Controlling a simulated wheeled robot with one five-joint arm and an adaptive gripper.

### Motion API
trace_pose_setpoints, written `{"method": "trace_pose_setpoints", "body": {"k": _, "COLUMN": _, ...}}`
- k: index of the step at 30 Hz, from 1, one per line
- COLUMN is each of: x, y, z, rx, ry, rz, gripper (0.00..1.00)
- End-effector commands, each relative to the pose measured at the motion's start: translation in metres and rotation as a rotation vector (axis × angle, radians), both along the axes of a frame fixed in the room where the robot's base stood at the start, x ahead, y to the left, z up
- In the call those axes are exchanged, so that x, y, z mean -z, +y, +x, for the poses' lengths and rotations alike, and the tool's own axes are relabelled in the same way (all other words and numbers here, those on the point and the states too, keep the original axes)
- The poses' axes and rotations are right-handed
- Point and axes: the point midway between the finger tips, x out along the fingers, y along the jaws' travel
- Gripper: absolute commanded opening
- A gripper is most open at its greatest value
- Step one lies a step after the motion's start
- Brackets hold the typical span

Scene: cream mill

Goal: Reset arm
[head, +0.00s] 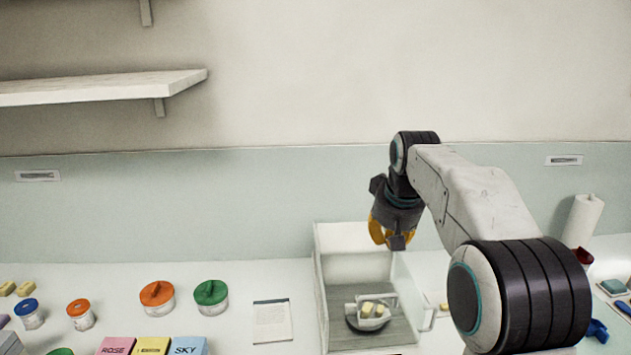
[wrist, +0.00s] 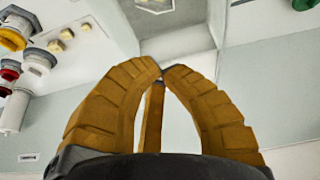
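My gripper (head: 393,240) hangs fingers-down in the head view, above the white open-front box (head: 322,290) on the counter. In the wrist view my gripper's two ribbed orange fingers (wrist: 164,70) curve together and their tips meet or nearly meet. Nothing shows held between them. My arm reaches in from the right and bends down at the wrist.
Left of the box are a notepad (head: 272,321), an orange-lidded jar (head: 157,296), a green-lidded jar (head: 210,296) and labelled blocks (head: 150,346). A paper roll (head: 580,220) stands at the right. A shelf (head: 100,88) is on the upper left wall. The air around the gripper looks clear.

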Motion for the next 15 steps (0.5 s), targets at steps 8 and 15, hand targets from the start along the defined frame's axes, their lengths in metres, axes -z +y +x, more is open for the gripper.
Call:
{"method": "trace_pose_setpoints", "body": {"k": 8, "x": 0.089, "y": 0.002, "z": -0.056, "rx": 0.011, "ry": 0.188, "rz": 0.011, "gripper": 0.0}}
{"method": "trace_pose_setpoints", "body": {"k": 15, "x": 0.114, "y": 0.007, "z": -0.153, "rx": 0.015, "ry": 0.274, "rz": 0.015, "gripper": 0.0}}
